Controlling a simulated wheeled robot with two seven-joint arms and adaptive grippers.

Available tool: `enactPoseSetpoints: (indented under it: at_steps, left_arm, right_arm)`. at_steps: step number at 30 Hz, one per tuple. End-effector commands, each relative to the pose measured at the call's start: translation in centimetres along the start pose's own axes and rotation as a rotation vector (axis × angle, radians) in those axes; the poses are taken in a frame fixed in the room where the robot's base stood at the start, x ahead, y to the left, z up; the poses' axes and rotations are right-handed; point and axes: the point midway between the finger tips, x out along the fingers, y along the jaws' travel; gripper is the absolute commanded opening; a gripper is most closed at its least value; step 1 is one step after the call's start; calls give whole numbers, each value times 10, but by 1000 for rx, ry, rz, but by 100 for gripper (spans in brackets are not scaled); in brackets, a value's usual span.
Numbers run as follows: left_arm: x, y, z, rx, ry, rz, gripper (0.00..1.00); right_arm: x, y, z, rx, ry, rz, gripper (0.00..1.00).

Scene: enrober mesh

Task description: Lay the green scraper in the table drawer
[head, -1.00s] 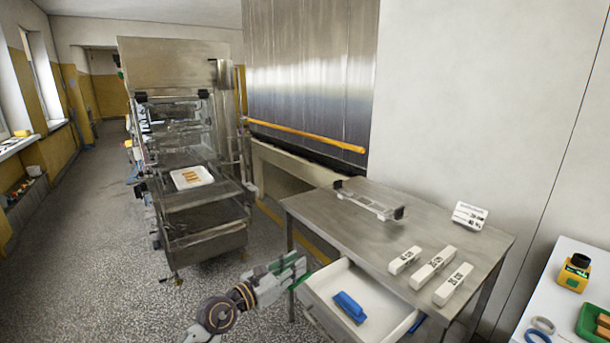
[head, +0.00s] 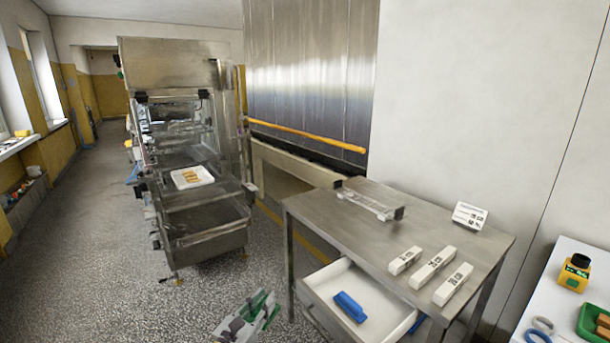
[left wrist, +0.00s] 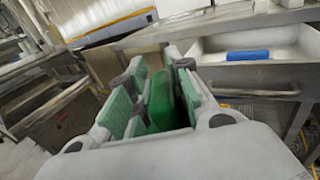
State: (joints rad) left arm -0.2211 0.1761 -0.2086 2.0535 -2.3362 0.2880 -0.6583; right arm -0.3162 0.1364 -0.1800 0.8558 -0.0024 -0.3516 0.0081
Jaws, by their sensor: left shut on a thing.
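My left gripper (head: 252,314) is at the bottom of the head view, left of the drawer and apart from it. In the left wrist view its fingers are shut on the green scraper (left wrist: 162,101), a flat green piece between the pads. Much of the scraper is hidden by the fingers. The table drawer (head: 382,312) is pulled open below the steel table; it also shows at the upper right of the left wrist view (left wrist: 293,45). A blue block-like item (head: 348,306) lies in the drawer. My right gripper is not in view.
The steel table (head: 350,228) carries several white labelled blocks, a clear-and-metal fixture (head: 369,205) and a small sign (head: 470,215). A white table (head: 520,325) at the right holds a yellow container (head: 574,273) and a green tray. The drawer has bare floor around the blue item.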

Motion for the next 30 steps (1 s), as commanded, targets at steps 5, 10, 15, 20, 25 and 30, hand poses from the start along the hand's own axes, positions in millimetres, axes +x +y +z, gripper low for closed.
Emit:
enactPoseSetpoints:
  at_steps: [5, 10, 15, 20, 25, 30]
  left_arm:
    - [-20, 10, -18, -3, 2, 76, 0]
    - [-40, 22, -38, -3, 3, 157, 0]
    - [-64, 35, -61, -2, 4, 251, 0]
    - [-87, 48, -82, -1, 3, 345, 0]
    - [-107, 59, -100, 0, 3, 425, 0]
    - [-112, 63, -102, 3, -9, 451, 0]
  right_arm:
    - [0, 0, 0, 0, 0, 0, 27]
    - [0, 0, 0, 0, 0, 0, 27]
    - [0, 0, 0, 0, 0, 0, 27]
    - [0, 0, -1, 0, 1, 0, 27]
    - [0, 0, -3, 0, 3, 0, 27]
    - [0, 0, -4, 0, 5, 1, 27]
